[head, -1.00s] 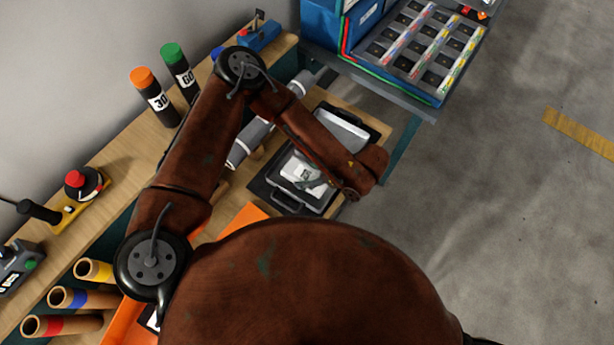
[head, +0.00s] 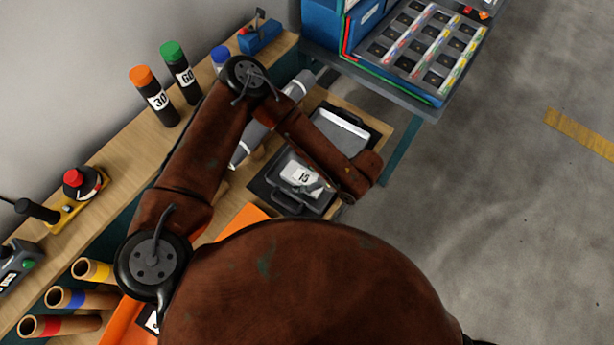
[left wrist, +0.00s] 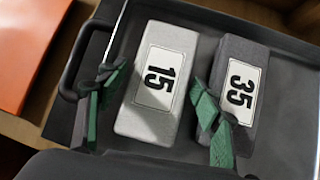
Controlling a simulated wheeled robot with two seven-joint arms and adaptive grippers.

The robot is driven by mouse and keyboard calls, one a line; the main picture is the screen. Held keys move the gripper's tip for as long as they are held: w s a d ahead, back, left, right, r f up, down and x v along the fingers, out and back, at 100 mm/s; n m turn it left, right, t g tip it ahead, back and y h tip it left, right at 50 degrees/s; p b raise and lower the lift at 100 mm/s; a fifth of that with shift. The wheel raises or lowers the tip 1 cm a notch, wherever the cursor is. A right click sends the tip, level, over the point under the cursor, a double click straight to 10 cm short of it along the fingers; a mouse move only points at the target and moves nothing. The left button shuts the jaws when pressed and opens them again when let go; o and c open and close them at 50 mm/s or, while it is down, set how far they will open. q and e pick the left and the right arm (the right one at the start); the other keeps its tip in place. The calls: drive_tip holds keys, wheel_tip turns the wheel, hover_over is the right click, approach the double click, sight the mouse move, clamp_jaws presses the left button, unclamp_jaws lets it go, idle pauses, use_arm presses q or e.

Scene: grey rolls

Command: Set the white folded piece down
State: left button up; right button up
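I can make out no clearly white folded piece; the palest object near my gripper is a light grey block (left wrist: 158,80) with a white "15" label, also in the head view (head: 303,178). It lies in a black tray (left wrist: 284,148). A dark grey block (left wrist: 240,85) labelled "35" lies beside it, to its right in the left wrist view. My left gripper (left wrist: 158,90) is open, its green-padded fingers on either side of the "15" block. I cannot tell whether they touch it. In the head view my arm covers part of the tray. My right gripper is out of view.
An orange sheet or bin (left wrist: 30,50) lies beside the tray. A grey roll (head: 252,140) lies beyond it. Black cylinders with orange (head: 155,95) and green (head: 180,72) caps stand along the wall. Cardboard tubes (head: 85,298) lie front left. Open floor is on the right.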

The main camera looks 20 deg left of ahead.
use_arm(q)
drive_tip(key=w+p+v, duration=0.1)
drive_tip(key=v, duration=1.1)
drive_tip(key=shift+s+r, duration=0.15)
drive_tip(key=shift+s, duration=0.3)
